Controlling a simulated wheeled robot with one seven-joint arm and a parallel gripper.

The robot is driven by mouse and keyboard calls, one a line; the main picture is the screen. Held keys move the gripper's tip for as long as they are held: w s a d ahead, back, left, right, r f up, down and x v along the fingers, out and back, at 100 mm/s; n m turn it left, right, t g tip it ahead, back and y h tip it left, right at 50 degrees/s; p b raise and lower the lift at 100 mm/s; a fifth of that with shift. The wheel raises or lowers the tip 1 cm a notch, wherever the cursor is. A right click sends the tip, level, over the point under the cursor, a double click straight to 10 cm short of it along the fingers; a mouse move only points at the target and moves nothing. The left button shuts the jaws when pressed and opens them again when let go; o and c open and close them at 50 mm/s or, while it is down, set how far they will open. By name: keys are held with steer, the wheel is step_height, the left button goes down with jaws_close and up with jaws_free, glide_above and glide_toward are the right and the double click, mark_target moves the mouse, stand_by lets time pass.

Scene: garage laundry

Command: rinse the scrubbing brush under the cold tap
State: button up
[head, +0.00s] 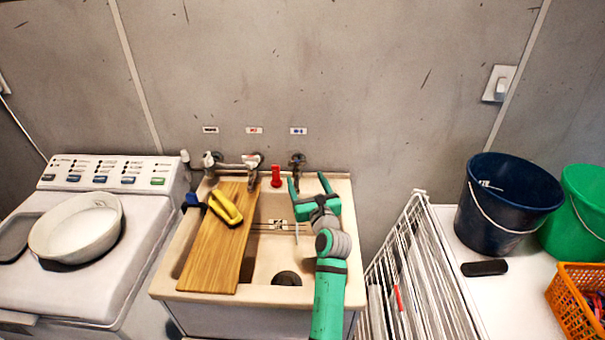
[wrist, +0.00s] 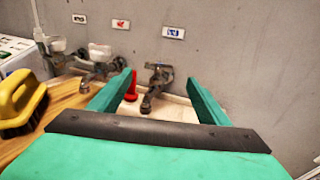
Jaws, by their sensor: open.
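The scrubbing brush (head: 225,207) has a yellow handle and dark bristles. It lies on a wooden board (head: 213,255) across the left part of the sink (head: 262,289); it also shows at the left edge of the wrist view (wrist: 22,98). A dark tap (head: 297,161) is on the wall under a blue-marked label (head: 298,131); the wrist view shows this tap (wrist: 155,85) between and beyond my fingers. My green gripper (head: 309,182) is open and empty, over the right back of the sink, apart from the brush. Its fingers show in the wrist view (wrist: 160,78).
More taps (head: 250,162) stand left, under a red-marked label (head: 254,131). A red object (head: 276,176) stands at the sink's back. A washer (head: 75,280) with a white basin (head: 77,228) is left. A drying rack (head: 415,270) and dark blue bucket (head: 505,205) are right.

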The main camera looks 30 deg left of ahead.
steer(key=shift+v, duration=1.35)
